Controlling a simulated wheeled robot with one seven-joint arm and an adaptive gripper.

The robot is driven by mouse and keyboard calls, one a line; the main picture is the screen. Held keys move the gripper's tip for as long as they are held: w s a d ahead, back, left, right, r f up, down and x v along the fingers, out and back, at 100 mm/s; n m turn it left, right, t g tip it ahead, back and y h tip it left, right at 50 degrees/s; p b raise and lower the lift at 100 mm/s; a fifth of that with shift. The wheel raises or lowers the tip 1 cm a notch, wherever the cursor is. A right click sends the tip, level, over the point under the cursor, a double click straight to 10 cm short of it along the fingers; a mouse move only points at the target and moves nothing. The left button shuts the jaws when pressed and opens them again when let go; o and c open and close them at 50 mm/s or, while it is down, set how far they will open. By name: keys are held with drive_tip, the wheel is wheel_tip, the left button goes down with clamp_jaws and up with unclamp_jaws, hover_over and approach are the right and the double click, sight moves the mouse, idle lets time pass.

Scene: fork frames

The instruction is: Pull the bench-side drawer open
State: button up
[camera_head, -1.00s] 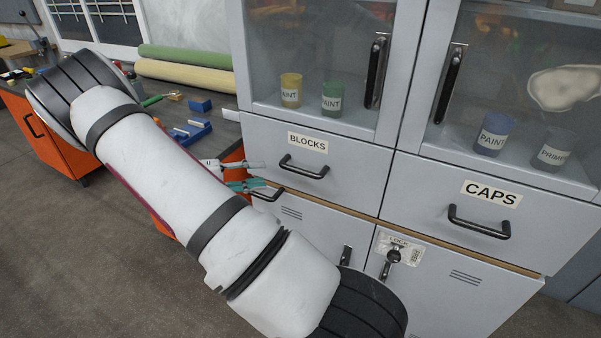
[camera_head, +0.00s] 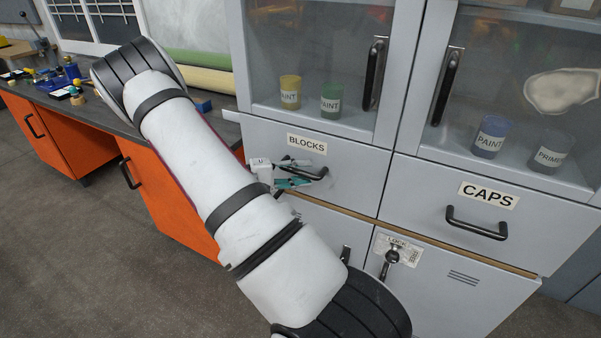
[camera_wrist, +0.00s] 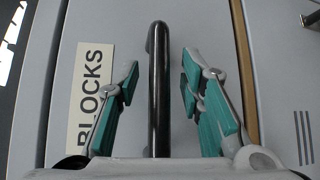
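The grey drawer labelled BLOCKS (camera_head: 350,160) is the cabinet drawer nearer the bench, and it looks shut. Its black bar handle (camera_head: 320,175) is partly hidden by my gripper (camera_head: 297,174) in the head view. In the wrist view the handle (camera_wrist: 158,120) runs lengthwise between the two teal fingers of my gripper (camera_wrist: 159,80). The gripper is open, with a gap on each side of the handle. The BLOCKS label (camera_wrist: 92,95) shows on the drawer front, partly behind the left finger.
The CAPS drawer (camera_head: 540,220) is to the right, with its own handle. Glass doors (camera_head: 320,50) with paint pots are above. A lower door with a lock (camera_head: 391,256) is below. The orange bench (camera_head: 165,200) stands to the left.

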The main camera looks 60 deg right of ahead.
clamp_jaws()
drive_tip(key=shift+a, duration=0.1)
drive_tip(key=s+a+p, duration=0.2)
drive_tip(key=a+p, duration=0.1)
drive_tip(key=a, duration=2.4)
drive_tip(key=shift+a, duration=0.4)
unclamp_jaws()
